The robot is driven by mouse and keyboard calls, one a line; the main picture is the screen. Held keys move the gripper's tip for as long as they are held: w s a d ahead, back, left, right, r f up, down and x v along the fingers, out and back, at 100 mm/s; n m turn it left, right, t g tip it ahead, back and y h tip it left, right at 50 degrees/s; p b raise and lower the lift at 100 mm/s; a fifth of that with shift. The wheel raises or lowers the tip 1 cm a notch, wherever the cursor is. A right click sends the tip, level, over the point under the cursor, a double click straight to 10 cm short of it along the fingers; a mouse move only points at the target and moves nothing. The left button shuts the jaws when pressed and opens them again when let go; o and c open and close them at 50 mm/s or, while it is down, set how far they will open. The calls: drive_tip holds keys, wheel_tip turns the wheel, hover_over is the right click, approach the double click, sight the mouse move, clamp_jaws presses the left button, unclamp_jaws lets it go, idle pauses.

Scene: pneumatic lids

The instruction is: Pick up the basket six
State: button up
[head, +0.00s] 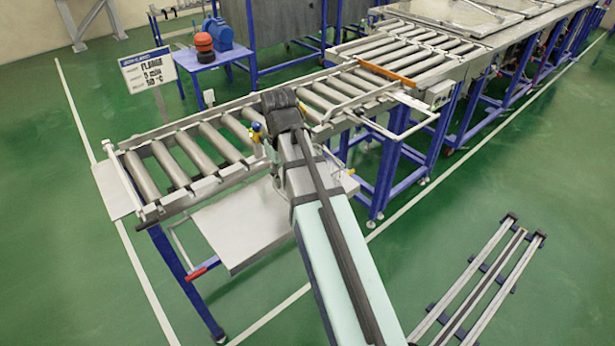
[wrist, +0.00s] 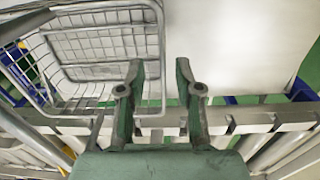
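A grey wire-mesh basket (wrist: 108,45) fills the upper left of the wrist view. No number shows on it, so I cannot tell whether it is basket six. My gripper (wrist: 159,62) is open, its two green-grey fingers apart. In the picture, the basket's right-hand rim runs between the fingers, and the left finger overlaps the mesh. I cannot tell whether they touch. In the head view no basket can be made out, and my arm hides my fingers.
A roller conveyor (head: 182,157) on blue legs runs under my arm and continues to the back right. A pale metal plate (head: 243,228) lies in front of it. A blue side table (head: 212,60) holds red and blue items beside a sign (head: 148,70). Green floor is free front left.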

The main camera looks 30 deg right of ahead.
sight(284, 197)
drive_tip(key=shift+a+f+p, duration=0.15)
drive_tip(key=shift+f+p, duration=0.7)
drive_tip(key=shift+f, duration=1.75)
drive_tip(key=shift+c, duration=0.3)
clamp_jaws()
